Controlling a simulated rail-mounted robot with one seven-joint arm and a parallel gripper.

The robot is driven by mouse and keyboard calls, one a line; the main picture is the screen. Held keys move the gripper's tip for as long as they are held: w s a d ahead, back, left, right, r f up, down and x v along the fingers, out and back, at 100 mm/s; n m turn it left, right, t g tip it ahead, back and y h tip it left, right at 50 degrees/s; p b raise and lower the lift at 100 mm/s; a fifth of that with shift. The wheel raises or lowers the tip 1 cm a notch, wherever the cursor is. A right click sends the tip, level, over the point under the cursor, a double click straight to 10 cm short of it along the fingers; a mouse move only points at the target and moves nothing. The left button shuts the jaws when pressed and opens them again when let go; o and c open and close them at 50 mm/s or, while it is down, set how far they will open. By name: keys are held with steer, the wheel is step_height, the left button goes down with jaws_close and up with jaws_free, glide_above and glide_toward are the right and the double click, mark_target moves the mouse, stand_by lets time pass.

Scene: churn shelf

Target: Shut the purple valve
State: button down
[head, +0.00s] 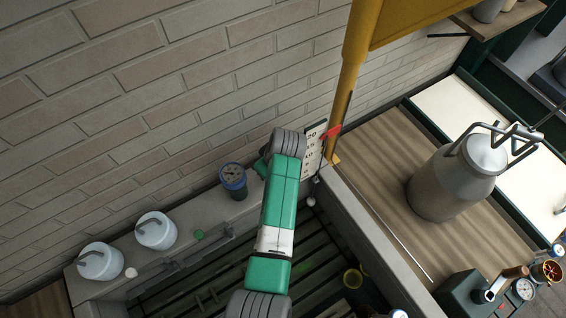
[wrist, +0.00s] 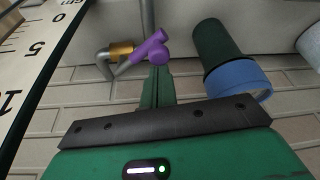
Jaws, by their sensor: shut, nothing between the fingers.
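The purple valve (wrist: 150,48) shows in the wrist view as a purple lever with a rounded knob, set slantwise beside a brass fitting (wrist: 121,48) on a grey pipe. My gripper (wrist: 159,73) is shut and empty, its fingertips close under the valve's knob in that view. I cannot tell whether they touch it. In the head view my own arm covers the middle of the scene, and neither the valve nor my fingertips can be made out there.
A numbered scale board (head: 312,150) and yellow post (head: 346,95) stand right of the arm. A metal churn (head: 445,180) stands on the wooden counter.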

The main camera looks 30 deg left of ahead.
steer(key=shift+w+d, duration=0.15)
steer(key=shift+d, duration=0.9)
steer(key=shift+a+r, duration=0.1)
steer(key=shift+a, duration=0.35)
step_height(320, 180, up, 10)
steer(key=shift+d+p, duration=0.15)
steer(key=shift+p, duration=0.2)
stand_by(0.4)
